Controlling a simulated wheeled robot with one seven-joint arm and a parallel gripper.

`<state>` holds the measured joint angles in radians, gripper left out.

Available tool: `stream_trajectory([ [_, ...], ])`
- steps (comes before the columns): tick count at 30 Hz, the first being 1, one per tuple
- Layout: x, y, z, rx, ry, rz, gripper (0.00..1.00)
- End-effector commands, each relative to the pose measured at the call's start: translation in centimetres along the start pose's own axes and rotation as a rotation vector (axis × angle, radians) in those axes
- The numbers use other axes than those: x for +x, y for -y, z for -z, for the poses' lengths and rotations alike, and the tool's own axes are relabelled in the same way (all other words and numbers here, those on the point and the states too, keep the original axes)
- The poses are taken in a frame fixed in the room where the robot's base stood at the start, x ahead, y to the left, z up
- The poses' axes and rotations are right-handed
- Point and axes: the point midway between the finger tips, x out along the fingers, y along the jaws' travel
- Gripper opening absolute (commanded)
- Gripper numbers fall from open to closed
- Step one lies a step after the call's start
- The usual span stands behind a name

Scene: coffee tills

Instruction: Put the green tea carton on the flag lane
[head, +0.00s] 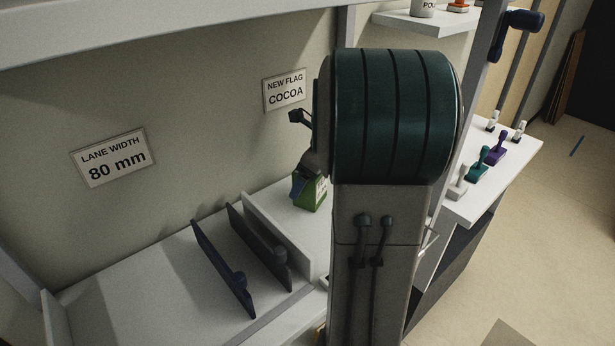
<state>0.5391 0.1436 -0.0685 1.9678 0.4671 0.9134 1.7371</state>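The green tea carton (311,198) stands on the white shelf surface, right of a pale upright wall. Its right side is cut off by my own arm, which fills the middle of the view. My gripper (301,186) is at the top of the carton, and a blue part of it shows against the carton's upper left. Whether its fingers touch or grip the carton cannot be seen. Two dark blue dividers (222,268) and (260,247) stand on the shelf to the left, with a narrow lane between them. No flag shows clearly at any lane.
A "NEW FLAG COCOA" sign (285,91) and a "LANE WIDTH 80 mm" sign (112,158) are on the back wall. The pale wall (278,236) rises between carton and dividers. The shelf left of the dividers is clear. A white side counter (515,160) holds several small coloured stamp-like items.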

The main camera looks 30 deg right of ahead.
Motion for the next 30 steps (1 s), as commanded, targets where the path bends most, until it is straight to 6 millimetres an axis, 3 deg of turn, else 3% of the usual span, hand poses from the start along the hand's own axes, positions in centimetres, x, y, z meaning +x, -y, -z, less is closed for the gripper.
stream_trajectory([
  [5, -0.6, 0.0, -0.2, -0.001, 0.001, 0.001, 0.85],
  [18, -7.1, 0.1, -0.2, 0.000, 0.001, 0.002, 0.85],
  [30, -7.8, 0.0, -0.1, -0.001, 0.000, 0.000, 0.85],
])
